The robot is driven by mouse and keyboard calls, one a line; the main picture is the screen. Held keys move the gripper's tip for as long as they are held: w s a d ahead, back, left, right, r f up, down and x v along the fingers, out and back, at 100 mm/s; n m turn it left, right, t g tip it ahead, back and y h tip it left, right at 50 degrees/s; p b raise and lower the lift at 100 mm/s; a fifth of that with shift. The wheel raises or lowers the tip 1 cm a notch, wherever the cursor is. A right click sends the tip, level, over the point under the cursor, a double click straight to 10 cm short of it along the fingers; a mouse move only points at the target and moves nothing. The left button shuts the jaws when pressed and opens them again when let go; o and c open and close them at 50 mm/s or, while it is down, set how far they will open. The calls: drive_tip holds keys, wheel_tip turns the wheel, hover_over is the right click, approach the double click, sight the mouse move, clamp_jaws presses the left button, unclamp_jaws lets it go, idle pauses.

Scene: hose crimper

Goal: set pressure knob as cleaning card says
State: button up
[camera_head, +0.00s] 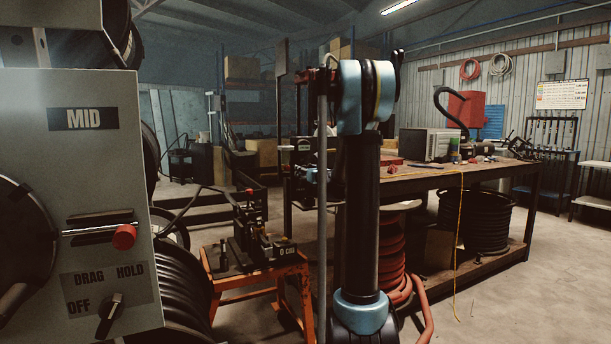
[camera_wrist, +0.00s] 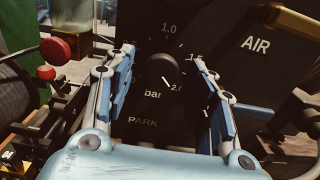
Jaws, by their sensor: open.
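The black round pressure knob (camera_wrist: 158,76) sits on a dark panel (camera_wrist: 150,110) in the wrist view. The panel has a "bar" scale with 1.0, 1.5, 2.0 and PARK; another mark at the left is partly covered by a finger. A short white line by the knob points down and right, near 2.0. My gripper (camera_wrist: 161,55) is open, its blue-padded fingers apart on either side of the knob; I cannot tell whether either touches it. A chart (camera_head: 562,94) with coloured rows hangs on the right wall in the head view; its text is too small to read.
In the wrist view, a red ball knob (camera_wrist: 55,50) and a glass jar (camera_wrist: 70,28) stand left, and an AIR label (camera_wrist: 256,44) right. In the head view, a grey control box (camera_head: 85,200) is close at left, and a workbench (camera_head: 450,180) stands right.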

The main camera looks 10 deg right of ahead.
drive_tip(key=v, duration=1.1)
drive_tip(key=shift+s, duration=0.35)
drive_tip(key=shift+d, duration=0.1)
drive_tip(key=s+a+f+n+g+y, duration=0.1)
drive_tip(key=s+a+f+n+g, duration=0.4)
drive_tip(key=s+n, duration=0.45)
drive_tip(key=s+a+f+n+g+y, duration=0.1)
drive_tip(key=s+a+f+n+g, duration=0.2)
drive_tip(key=s+a+f+n, duration=0.6)
drive_tip(key=s+d+f+n+g+h, duration=0.2)
drive_tip(key=s+d+f+n, duration=0.1)
drive_tip(key=s, duration=0.6)
drive_tip(key=s+d+f+n+g+h, duration=0.2)
drive_tip(key=s+f+n, duration=0.4)
drive_tip(key=s, duration=0.3)
drive_tip(key=s+d+f+n+g+h, duration=0.3)
drive_tip(key=s+d+f+n, duration=0.1)
drive_tip(key=s, duration=0.5)
drive_tip(key=shift+s+d+f+n+h, duration=0.2)
drive_tip(key=shift+d+n+h, duration=0.1)
drive_tip(key=shift+d+n, duration=0.5)
